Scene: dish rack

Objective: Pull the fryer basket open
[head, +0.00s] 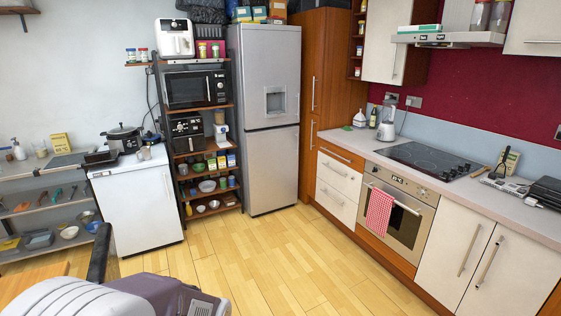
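A white boxy appliance (175,38) that looks like an air fryer stands on top of the tall shelf unit, left of the fridge. A black boxy appliance (187,135) on a middle shelf, under the microwave, could also be a fryer; I cannot tell which one the task means. Both look closed, but they are small and far off. Neither of my grippers is in view.
A microwave (195,89) is on the shelf unit (205,212). A silver fridge (270,170) stands right of it, a white low appliance (137,210) left. Wooden floor (260,260) is clear ahead. A grey-purple object (150,290) fills the lower left; the oven (395,225) is at right.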

